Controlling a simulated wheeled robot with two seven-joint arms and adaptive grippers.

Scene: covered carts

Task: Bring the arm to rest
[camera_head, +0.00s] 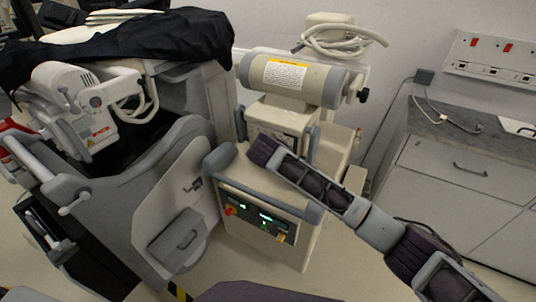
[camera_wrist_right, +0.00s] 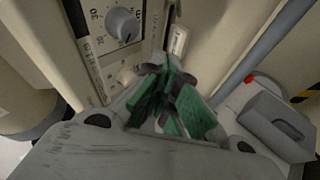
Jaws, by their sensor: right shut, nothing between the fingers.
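My right arm (camera_head: 375,228) reaches in from the lower right in the head view. Its far end (camera_head: 264,150) is over the top of a cream machine with a lit control panel (camera_head: 262,219). My right gripper (camera_wrist_right: 172,103) shows in the wrist view with green finger pads drawn together and nothing between them. It is close to an upright panel with a grey dial (camera_wrist_right: 124,24); I cannot tell whether it touches. The fingers cannot be made out in the head view. My left arm and gripper are not in view.
A cream cylinder (camera_head: 292,78) with a warning label sits above the machine, behind my right arm's end. A grey cart partly under a black cover (camera_head: 150,42) stands to the left. A grey-topped cabinet (camera_head: 460,170) stands at the right. Some floor shows between machine and cabinet.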

